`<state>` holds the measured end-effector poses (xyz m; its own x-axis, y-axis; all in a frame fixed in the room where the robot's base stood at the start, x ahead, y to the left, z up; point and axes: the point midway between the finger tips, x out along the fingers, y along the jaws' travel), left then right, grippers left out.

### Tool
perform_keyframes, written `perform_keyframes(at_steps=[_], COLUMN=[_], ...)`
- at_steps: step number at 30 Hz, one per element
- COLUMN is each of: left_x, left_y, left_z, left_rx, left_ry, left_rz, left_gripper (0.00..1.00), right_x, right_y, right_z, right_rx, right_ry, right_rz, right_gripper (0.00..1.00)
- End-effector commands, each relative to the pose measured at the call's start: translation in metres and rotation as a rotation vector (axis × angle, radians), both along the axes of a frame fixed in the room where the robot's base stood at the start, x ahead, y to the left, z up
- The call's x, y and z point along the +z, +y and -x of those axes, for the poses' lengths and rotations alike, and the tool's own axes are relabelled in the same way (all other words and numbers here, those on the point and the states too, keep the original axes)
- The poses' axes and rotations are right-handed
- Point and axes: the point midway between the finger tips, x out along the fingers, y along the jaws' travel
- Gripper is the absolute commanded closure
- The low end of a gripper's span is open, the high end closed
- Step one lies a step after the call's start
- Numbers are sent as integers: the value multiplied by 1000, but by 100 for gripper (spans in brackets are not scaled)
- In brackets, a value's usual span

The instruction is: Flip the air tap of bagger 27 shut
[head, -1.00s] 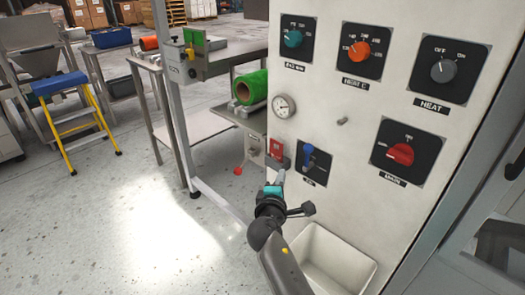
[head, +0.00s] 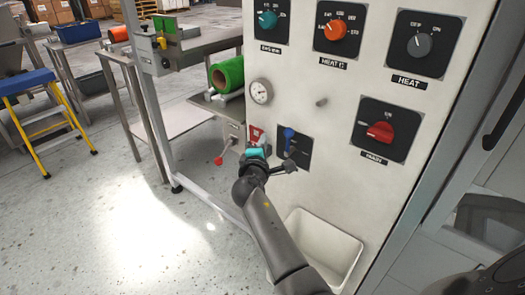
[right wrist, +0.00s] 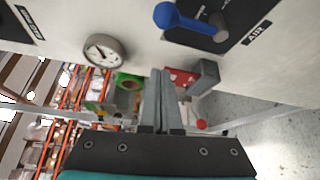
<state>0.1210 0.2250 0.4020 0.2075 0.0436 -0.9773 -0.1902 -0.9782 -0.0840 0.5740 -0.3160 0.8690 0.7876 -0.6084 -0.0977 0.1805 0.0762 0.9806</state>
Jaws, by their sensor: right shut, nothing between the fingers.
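The air tap (head: 289,139) is a blue lever on a black plate on the pale panel of the machine. Its handle points up in the head view. The right wrist view shows the blue lever (right wrist: 180,17) at the top, running from a grey pivot, with an AIR label beside it. My right gripper (head: 262,143) is just left of the tap plate, near the panel and apart from the lever. Its fingers (right wrist: 160,98) are together and empty in the right wrist view. My left gripper is not in view. I cannot read the bagger's number.
A gauge (head: 260,91) and a small peg (head: 321,102) are above the tap. A red-and-grey fitting (right wrist: 190,77) stands close by my fingers. Knobs, including a red switch (head: 380,132), are to the right. A white bin (head: 320,248) is below.

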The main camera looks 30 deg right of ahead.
Motion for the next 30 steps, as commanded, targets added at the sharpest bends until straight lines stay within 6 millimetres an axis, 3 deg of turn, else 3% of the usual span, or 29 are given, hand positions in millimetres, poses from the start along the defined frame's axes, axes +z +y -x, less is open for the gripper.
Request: perform_keyframes(at_steps=[11,21,30], left_x=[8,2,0], left_y=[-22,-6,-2], left_z=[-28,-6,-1], left_rx=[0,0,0], left_ry=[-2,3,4], left_rz=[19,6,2], left_gripper=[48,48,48], right_x=[-6,2,3], right_y=[-27,-44,-48], right_z=[-35,-8,-1], right_rx=[-1,0,0], right_ry=[-1,1,1], right_rz=[-2,-2,-1], right_gripper=[100,100,100])
